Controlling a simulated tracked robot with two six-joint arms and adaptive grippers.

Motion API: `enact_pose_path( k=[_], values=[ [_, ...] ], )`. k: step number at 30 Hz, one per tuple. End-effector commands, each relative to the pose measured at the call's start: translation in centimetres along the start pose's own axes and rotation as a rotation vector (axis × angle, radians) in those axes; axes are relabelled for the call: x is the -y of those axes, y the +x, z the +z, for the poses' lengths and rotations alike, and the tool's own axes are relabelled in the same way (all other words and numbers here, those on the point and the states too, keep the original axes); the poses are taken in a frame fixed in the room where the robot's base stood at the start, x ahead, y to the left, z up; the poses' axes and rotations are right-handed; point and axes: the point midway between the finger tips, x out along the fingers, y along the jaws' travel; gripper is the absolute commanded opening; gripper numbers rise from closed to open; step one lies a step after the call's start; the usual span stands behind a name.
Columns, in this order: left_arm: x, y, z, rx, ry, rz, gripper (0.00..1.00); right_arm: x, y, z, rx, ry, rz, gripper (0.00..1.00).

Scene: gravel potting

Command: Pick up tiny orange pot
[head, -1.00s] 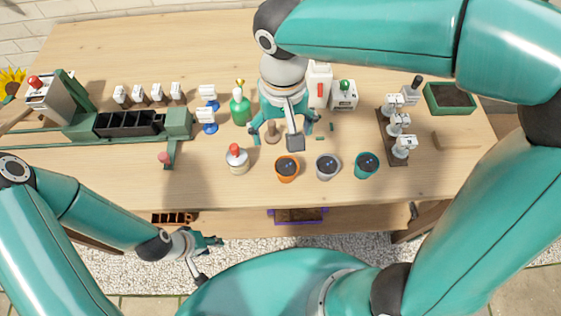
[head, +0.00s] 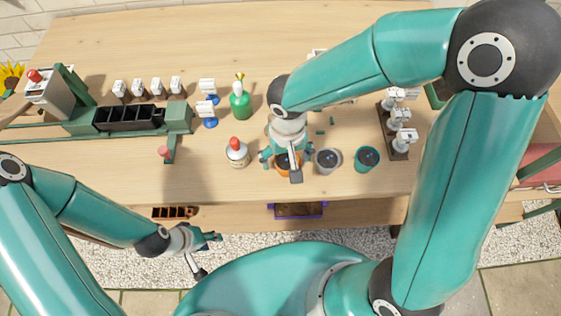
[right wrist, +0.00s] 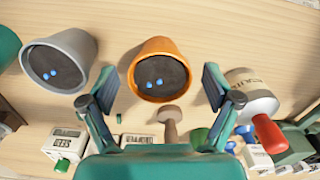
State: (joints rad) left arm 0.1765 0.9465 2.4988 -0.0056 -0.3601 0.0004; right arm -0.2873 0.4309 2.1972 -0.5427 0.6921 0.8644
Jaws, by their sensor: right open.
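The tiny orange pot (right wrist: 160,58) stands on the bench, filled with dark soil with blue bits on top. In the head view the orange pot (head: 283,168) is mostly hidden under my right gripper (head: 286,160). In the right wrist view my right gripper (right wrist: 158,88) is open, with one finger on each side of the pot's near part and clear gaps to it. My left gripper (head: 212,237) hangs low in front of the bench, away from the pot; I cannot tell its opening.
A grey pot (head: 327,160) and a teal pot (head: 367,158) stand to the right. A white bottle with a red top (head: 237,153) stands close on the left. A wooden dibber (right wrist: 170,125) shows in the right wrist view. The green bottle (head: 240,104) is farther back.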

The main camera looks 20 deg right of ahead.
Motion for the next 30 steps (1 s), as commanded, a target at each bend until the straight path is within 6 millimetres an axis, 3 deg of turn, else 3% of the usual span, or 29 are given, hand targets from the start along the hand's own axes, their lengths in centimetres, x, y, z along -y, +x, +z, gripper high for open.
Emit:
enact_pose_path(
  k=[3, 10, 22, 30],
  values=[
    [0.01, 0.04, 0.01, 0.0, 0.0, 0.0, 0.4, -0.02, 1.02, 0.02, 0.001, 0.001, 0.0, 0.89],
    [0.02, 0.04, 0.01, 0.0, 0.0, 0.0, 0.4, 0.01, 1.14, -0.01, -0.001, 0.001, -0.001, 0.89],
    [0.02, 0.04, 0.01, 0.0, 0.0, 0.0, 0.4, 0.03, 1.11, -0.01, -0.001, 0.0, -0.001, 0.24],
    [0.01, 0.03, 0.01, 0.0, 0.0, 0.0, 0.4, 0.05, 1.03, -0.03, -0.001, 0.0, -0.001, 0.21]
  ],
)
